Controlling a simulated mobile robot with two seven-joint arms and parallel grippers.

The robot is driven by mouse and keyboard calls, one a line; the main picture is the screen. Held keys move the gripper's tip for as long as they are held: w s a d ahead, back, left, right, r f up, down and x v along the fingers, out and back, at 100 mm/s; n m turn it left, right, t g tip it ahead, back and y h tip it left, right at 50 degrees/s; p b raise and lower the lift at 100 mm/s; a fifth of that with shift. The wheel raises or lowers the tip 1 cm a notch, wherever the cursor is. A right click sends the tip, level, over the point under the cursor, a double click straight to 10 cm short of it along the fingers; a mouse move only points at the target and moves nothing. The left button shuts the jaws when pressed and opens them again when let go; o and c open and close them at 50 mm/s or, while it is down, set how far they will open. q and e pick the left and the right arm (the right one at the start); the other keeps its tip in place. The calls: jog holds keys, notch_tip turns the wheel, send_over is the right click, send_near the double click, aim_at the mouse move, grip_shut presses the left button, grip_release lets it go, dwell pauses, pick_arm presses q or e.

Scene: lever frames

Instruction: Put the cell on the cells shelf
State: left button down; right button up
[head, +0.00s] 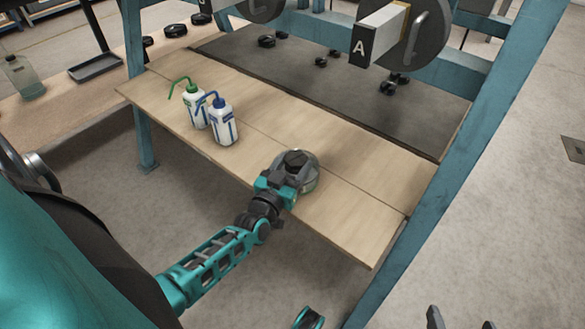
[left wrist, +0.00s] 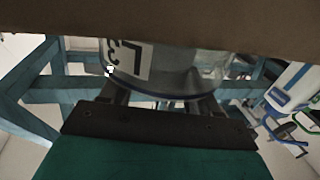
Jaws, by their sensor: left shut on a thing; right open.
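The cell looks like a squat, clear and grey round vessel with a dark cap (head: 308,181). It is at the front edge of the wooden board (head: 345,205). My left gripper (head: 290,182) is shut on it from the near side. In the left wrist view the cell (left wrist: 175,68) sits between the dark fingers, with a partly readable white label; a brown band hides its upper part in the picture. I cannot tell whether it touches the board. My right gripper (head: 461,322) is open and empty at the bottom edge, mostly cut off. No shelf is legibly marked for cells.
Two white wash bottles, one green-topped (head: 196,108) and one blue-topped (head: 221,124), stand on the board left of the cell. A blue frame post (head: 450,170) rises at the right. A drum with an "A" sign (head: 362,45) hangs behind. The board's right part is clear.

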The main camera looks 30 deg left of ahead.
pick_arm(q)
jog(key=shift+r, duration=0.25)
jog(key=shift+f, duration=0.2)
jog(key=c, duration=0.6)
grip_release()
jog(key=shift+f, duration=0.1)
jog(key=o, duration=0.4)
jog(key=shift+c, duration=0.2)
